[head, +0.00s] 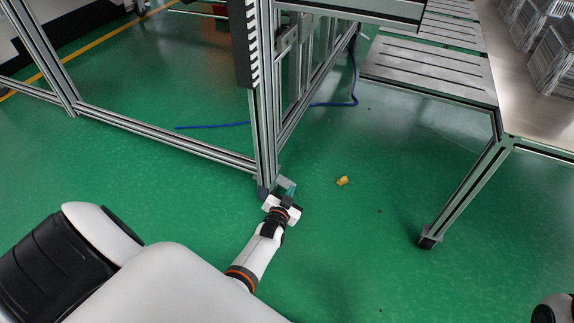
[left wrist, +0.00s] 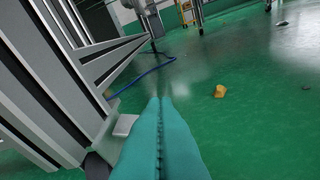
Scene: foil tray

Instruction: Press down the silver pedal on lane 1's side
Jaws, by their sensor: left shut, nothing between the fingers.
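The silver pedal (head: 283,181) is a small pale plate low at the foot of the aluminium frame post. In the left wrist view, the pedal (left wrist: 124,125) shows just left of the fingers. My left gripper (head: 291,189) reaches down beside the post, close to the floor. Its teal fingers (left wrist: 161,102) are pressed together with nothing between them. They are beside the pedal and partly hide it in the head view; I cannot tell whether they touch it. My right gripper is out of view.
The frame post (head: 262,130) stands right beside my left gripper. A yellow scrap (head: 342,181) lies on the green floor to the right. A blue cable (head: 335,104) runs behind. Floor between is clear.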

